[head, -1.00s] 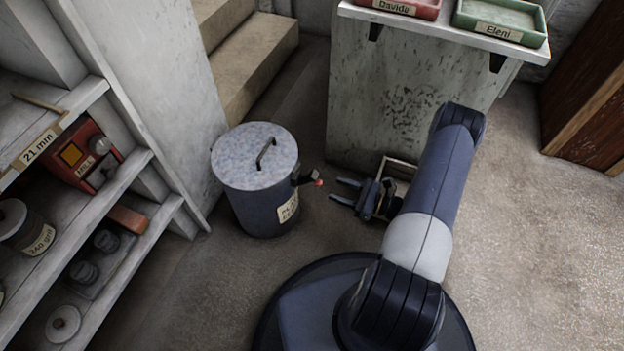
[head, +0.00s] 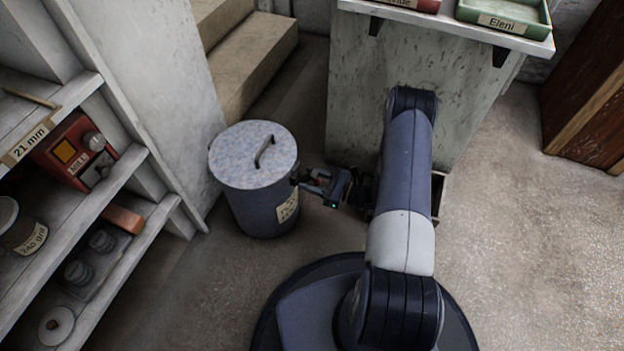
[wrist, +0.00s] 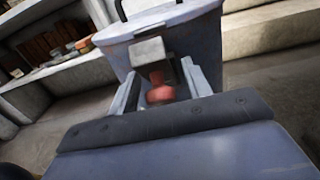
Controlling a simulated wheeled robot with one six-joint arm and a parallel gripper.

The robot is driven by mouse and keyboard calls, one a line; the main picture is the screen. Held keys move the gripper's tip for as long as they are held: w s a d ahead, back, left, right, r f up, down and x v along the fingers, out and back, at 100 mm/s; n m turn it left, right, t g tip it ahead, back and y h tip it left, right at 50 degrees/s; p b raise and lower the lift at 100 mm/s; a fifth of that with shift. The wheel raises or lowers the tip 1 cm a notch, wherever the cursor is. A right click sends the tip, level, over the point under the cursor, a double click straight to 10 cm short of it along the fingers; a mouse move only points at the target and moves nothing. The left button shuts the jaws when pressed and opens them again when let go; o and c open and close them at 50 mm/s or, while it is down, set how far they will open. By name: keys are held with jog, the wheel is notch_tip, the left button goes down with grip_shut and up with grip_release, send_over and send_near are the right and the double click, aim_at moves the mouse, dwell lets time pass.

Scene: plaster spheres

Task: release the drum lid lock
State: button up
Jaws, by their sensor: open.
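The blue-grey drum (head: 262,208) stands on the floor, with a speckled lid (head: 253,154) and a dark handle on top. A label (head: 287,207) is on its side. The lid lock (wrist: 153,58) shows in the wrist view as a grey block with a red knob (wrist: 160,92) below it. My gripper (head: 306,181) is at the drum's right side, by the lock. In the wrist view my gripper (wrist: 160,85) is open, with one finger on each side of the red knob. I cannot tell whether the fingers touch it.
Shelves (head: 130,170) with a red mill (head: 75,152) and jars stand at the left. Stone steps (head: 255,60) rise behind the drum. A counter (head: 400,70) with trays and a crate (head: 438,190) at its foot are at the right. Floor is free at the right.

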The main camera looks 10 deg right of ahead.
grip_shut()
dwell(0.3)
jog(key=shift+f, duration=0.1)
